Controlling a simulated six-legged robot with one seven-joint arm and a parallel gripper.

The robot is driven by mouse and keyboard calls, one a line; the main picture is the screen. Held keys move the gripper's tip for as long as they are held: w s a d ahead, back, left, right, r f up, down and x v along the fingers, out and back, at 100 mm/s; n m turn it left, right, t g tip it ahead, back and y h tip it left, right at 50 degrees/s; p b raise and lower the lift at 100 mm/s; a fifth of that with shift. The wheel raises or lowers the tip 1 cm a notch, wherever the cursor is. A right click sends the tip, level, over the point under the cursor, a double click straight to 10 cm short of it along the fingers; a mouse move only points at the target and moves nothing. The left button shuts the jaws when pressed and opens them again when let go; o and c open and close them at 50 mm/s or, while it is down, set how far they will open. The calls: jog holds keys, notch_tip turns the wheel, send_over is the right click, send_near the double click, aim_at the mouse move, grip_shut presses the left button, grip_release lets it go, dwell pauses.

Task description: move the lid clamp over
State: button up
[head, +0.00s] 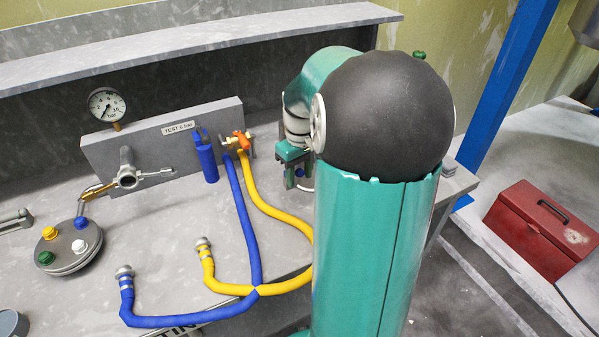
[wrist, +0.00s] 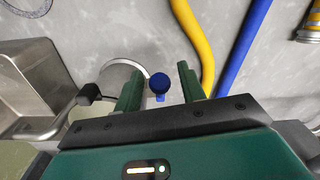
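My gripper (wrist: 160,70) is open, its two green fingers apart. A round dark-blue knob (wrist: 159,84) shows in the gap between them, not touching either finger. It seems to sit at the edge of a pale round rim (wrist: 113,70). A black block (wrist: 89,94) on a thin rod stands left of the fingers; I cannot tell whether it or the blue knob belongs to the lid clamp. In the head view my gripper (head: 293,168) is low behind my arm, with a bit of blue near its fingers. My arm hides most of the place around it.
A grey panel (head: 165,140) carries a gauge (head: 106,105) and an orange valve handle (head: 241,140). A blue hose (head: 240,215) and a yellow hose (head: 270,208) lie on the bench. A round grey lid (head: 68,246) with coloured caps is at left. A red toolbox (head: 545,229) stands right.

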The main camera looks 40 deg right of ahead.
grip_shut()
jog(key=shift+s+a+f, duration=0.2)
jog(key=shift+s+f, duration=0.4)
jog(key=shift+f, duration=0.25)
grip_release()
jog(key=shift+r, duration=0.1)
notch_tip(320, 180, up, 14)
jog(key=shift+d, duration=0.2)
